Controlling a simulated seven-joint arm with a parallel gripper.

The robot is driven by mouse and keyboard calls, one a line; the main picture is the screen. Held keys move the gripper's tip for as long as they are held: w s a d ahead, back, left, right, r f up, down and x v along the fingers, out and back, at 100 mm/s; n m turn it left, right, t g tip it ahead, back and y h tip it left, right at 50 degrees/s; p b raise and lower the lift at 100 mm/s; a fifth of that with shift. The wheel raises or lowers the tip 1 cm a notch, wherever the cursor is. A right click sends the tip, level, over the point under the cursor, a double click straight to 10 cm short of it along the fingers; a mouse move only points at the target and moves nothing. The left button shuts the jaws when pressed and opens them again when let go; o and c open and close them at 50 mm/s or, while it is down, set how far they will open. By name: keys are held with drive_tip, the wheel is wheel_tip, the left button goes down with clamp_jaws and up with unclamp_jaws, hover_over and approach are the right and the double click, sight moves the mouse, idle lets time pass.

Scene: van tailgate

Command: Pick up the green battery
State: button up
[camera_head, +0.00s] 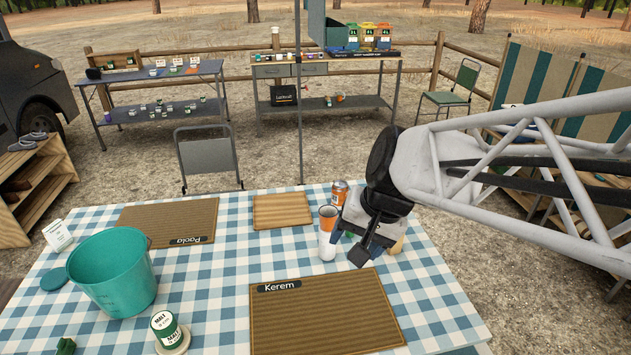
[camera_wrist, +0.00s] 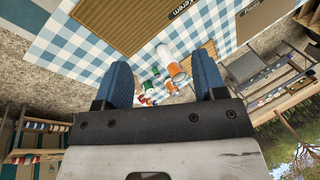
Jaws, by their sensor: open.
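My gripper (camera_head: 350,246) hangs over the checked table beside a white and orange cup. In the wrist view its two blue fingers (camera_wrist: 160,68) are spread wide with nothing held between them. Small cylinders, apparently batteries, lie beyond the fingers: a green and white one (camera_wrist: 149,84) and a red one (camera_wrist: 143,99) close by. They are small and crowded, so I cannot be sure which is the green battery. In the head view my gripper largely hides this group.
The cup (camera_head: 327,248) and an orange can (camera_head: 340,192) stand close to my gripper. The Kerem mat (camera_head: 325,315) is clear in front.

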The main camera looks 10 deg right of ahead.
drive_tip(key=w+d+f+m+t+y, duration=0.1)
drive_tip(key=w+f+m+y, duration=0.2)
drive_tip(key=w, duration=0.5)
drive_tip(key=w+d+f+m+t, duration=0.1)
drive_tip(key=w+f+m+t, duration=0.15)
drive_tip(key=w+m, duration=0.4)
drive_tip(key=w+d+f+m+t+y, duration=0.15)
drive_tip(key=w+f+m, duration=0.25)
drive_tip(key=w, duration=0.5)
drive_tip(key=w+d+f+m+t+h, duration=0.1)
drive_tip(key=w+d+f+m+t, duration=0.1)
drive_tip(key=w+d+f+m, duration=0.3)
drive_tip(key=w+d+f+m+t+h, duration=0.2)
drive_tip(key=w+d+f+m, duration=0.4)
drive_tip(key=f, duration=0.4)
drive_tip(key=d+m+t, duration=0.1)
drive_tip(key=m, duration=0.1)
drive_tip(key=shift+w+f+m, duration=0.3)
drive_tip(key=shift+m, duration=0.05)
wheel_tip(320, 180, down, 8)
drive_tip(key=shift+a+f, duration=0.1)
drive_tip(key=shift+f, duration=0.05)
drive_tip(key=shift+w+a, duration=0.2)
drive_tip(key=shift+w, duration=0.3)
drive_tip(key=shift+w+a+f, duration=0.2)
drive_tip(key=shift+w+f, duration=0.15)
drive_tip(key=shift+w, duration=0.2)
